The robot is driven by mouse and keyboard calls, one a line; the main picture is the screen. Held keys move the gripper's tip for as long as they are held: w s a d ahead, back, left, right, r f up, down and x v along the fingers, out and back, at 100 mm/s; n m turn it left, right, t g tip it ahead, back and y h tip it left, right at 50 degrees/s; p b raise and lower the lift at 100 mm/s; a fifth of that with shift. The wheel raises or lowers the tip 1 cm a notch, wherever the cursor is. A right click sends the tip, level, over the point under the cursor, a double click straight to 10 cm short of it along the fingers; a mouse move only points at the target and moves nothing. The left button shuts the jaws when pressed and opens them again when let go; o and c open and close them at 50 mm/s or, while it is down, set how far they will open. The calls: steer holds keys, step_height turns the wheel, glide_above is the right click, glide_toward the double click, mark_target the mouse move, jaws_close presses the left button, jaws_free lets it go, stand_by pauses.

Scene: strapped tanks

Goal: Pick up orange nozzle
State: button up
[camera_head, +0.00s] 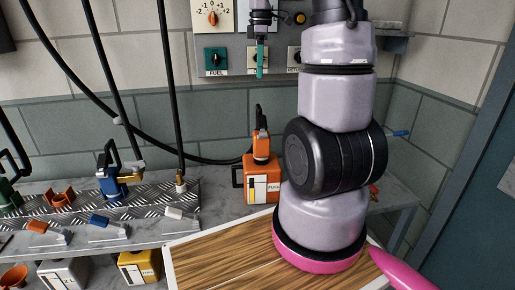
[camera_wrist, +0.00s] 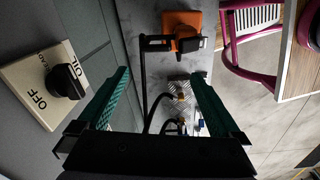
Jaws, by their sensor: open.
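The orange nozzle (camera_head: 261,146) stands on top of an orange fuel can (camera_head: 250,178) in the head view, at the back of the grey counter. It has a black handle loop, and a black hose runs to it from the left. In the wrist view the nozzle (camera_wrist: 187,42) shows in front of the can, with its black handle loop beside it. My gripper (camera_head: 260,74) is above the nozzle and apart from it, in front of the wall panel. In the wrist view my gripper (camera_wrist: 158,74) has its two teal fingers spread, with nothing held between them.
A blue nozzle (camera_head: 115,178) and a green nozzle (camera_head: 10,190) stand at left on a metal tread plate (camera_head: 150,200). Black hoses hang above. A grey panel (camera_head: 231,50) with switches is close to my gripper. A wooden table (camera_head: 225,255) is in front.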

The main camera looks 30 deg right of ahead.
mark_target(259, 106)
steer(key=shift+n, duration=0.7)
steer(key=f, duration=0.4)
steer(key=w+f, duration=0.1)
steer(key=f, duration=0.7)
steer(key=shift+w+d, duration=0.15)
steer(key=shift+d, duration=0.05)
jaws_close()
